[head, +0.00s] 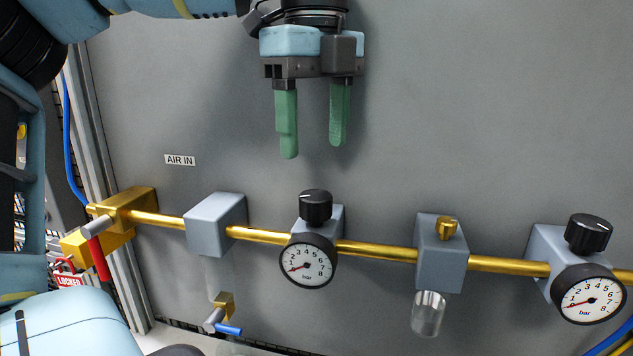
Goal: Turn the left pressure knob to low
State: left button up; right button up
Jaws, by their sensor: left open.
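The left pressure knob (316,206) is black and ribbed and sits on top of a grey regulator block on the brass air line. Its round white gauge (307,265) hangs just below, with a red needle pointing to the lower left, near the low end of the scale. My left gripper (314,150) hangs above the knob with its two green fingers pointing down. The fingers are open, empty and apart from the knob. My right gripper does not show.
A second black knob (589,234) with its gauge (593,301) is at the right. A brass pipe (380,250) links the grey blocks. A brass valve with a red handle (99,259) is at the left. The grey panel (450,110) above the pipe is clear.

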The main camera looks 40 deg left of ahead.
aim_at(315, 195)
pick_arm(q)
jog(key=shift+w+a+f+p, duration=0.1)
jog(key=shift+f+p, duration=0.35)
jog(key=shift+f, duration=3.25)
jog(key=c, duration=1)
